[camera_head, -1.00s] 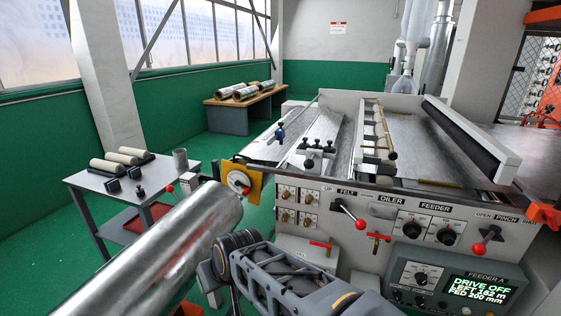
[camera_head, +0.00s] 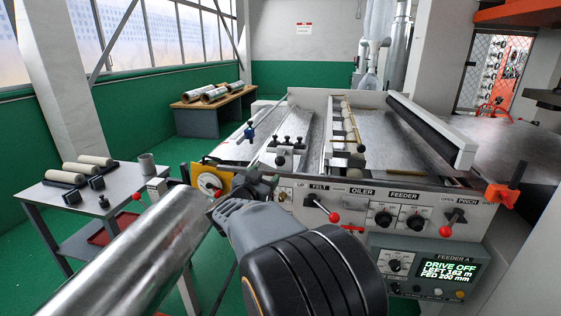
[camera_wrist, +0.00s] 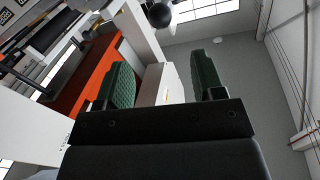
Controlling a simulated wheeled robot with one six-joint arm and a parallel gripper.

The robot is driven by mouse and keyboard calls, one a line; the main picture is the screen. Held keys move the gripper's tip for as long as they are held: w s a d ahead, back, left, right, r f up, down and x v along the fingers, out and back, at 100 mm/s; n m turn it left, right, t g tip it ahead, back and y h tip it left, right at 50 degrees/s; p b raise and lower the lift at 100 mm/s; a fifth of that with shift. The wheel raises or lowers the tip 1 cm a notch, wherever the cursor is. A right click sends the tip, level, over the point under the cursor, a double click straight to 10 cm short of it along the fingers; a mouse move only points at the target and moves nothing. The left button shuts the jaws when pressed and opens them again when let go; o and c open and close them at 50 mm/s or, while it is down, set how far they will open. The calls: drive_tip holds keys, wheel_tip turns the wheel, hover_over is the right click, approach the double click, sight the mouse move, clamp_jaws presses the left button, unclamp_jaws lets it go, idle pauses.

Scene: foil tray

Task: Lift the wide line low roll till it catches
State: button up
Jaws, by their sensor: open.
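The machine's front panel carries the labels UP, FELT, OILER and FEEDER. A red-knobbed lever (camera_head: 321,208) stands beneath the FELT label. My gripper (camera_wrist: 163,78) is open in the wrist view, with green pads apart and nothing between them. In the head view my arm hides part of the panel's left side, and the fingers are hard to make out near the yellow plate.
A side table (camera_head: 40,190) with pale rollers and a cup stands at the left. A readout (camera_head: 447,270) shows DRIVE OFF. Another lever (camera_head: 450,222) sits at the panel's right.

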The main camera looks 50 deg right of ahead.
sight(278, 162)
drive_tip(key=p+x, duration=0.1)
drive_tip(key=x, duration=1.1)
drive_tip(key=shift+w, duration=0.1)
clamp_jaws()
idle(0.5)
